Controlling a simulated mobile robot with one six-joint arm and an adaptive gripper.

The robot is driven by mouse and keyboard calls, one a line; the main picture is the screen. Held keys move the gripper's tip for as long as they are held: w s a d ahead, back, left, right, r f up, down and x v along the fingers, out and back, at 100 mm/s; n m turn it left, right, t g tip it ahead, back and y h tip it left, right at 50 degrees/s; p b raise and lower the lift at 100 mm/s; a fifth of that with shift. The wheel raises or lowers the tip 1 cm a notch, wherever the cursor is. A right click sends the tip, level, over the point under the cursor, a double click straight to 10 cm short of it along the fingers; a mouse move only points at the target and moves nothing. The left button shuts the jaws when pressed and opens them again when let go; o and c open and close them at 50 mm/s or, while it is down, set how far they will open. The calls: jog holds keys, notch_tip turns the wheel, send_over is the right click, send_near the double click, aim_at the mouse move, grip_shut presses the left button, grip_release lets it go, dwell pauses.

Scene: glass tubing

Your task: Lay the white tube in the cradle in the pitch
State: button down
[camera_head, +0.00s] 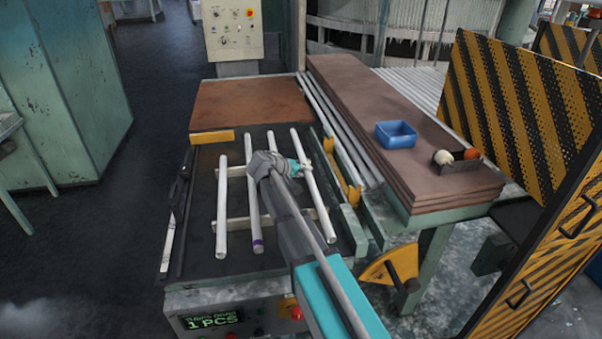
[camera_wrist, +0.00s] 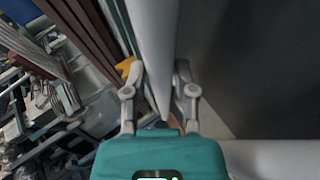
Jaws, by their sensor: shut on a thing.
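My gripper (camera_head: 304,165) is shut on a white tube (camera_head: 317,193) at the right side of the dark table; my arm reaches in from the front. In the wrist view the tube (camera_wrist: 154,45) runs lengthwise between the two fingers of my gripper (camera_wrist: 160,72). The cradle shows as pale cross bars (camera_head: 234,172) on the dark tabletop. I cannot tell whether the held tube touches the bars.
Yellow brackets (camera_head: 354,197) and a green side rail (camera_head: 345,222) border the table on the right. Beyond them, brown boards (camera_head: 400,125) carry a blue bin (camera_head: 395,134). A rust-brown plate (camera_head: 250,104) lies behind the tubes. A striped barrier (camera_head: 525,110) stands at the right.

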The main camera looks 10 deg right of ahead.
jog(key=shift+f, duration=0.25)
jog(key=shift+c, duration=2.1)
grip_release()
jog(key=shift+r, duration=0.1)
jog(key=shift+r+p, duration=0.5)
jog(key=shift+r, duration=0.05)
jog(key=p+v, duration=0.5)
jog(key=v, duration=0.5)
jog(key=shift+p+v, duration=0.5)
jog(key=shift+v, duration=0.5)
jog(key=shift+f, duration=0.15)
